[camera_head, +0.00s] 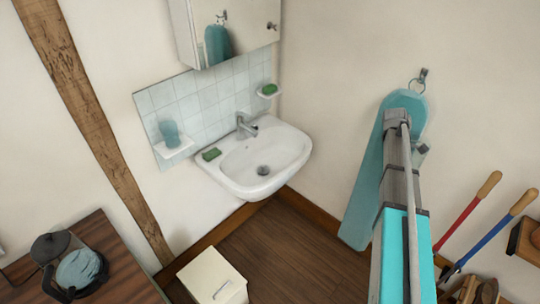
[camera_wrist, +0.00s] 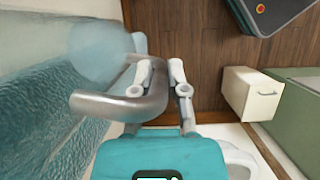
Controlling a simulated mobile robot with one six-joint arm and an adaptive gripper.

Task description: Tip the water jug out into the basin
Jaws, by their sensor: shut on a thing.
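In the wrist view my gripper (camera_wrist: 158,90) is shut on the thick grey curved handle of the water jug (camera_wrist: 118,107). A pale blue, see-through mass with a rippled surface fills the left of that view; I cannot tell its outline from what lies behind it, nor how far the jug is tilted. In the head view my arm hides my gripper and the jug. The white basin (camera_head: 285,152) is on the wall left of my arm, its bowl and drain in plain sight. Part of it shows low in the wrist view (camera_wrist: 238,158).
A tap (camera_head: 244,124) and green soap (camera_head: 211,154) are at the basin's back edge. A mirrored cabinet (camera_head: 245,30) hangs above. A teal ironing board (camera_head: 365,190) hangs behind my arm. A low white cabinet (camera_head: 212,278) stands left; bare floor (camera_head: 285,245) lies below the basin.

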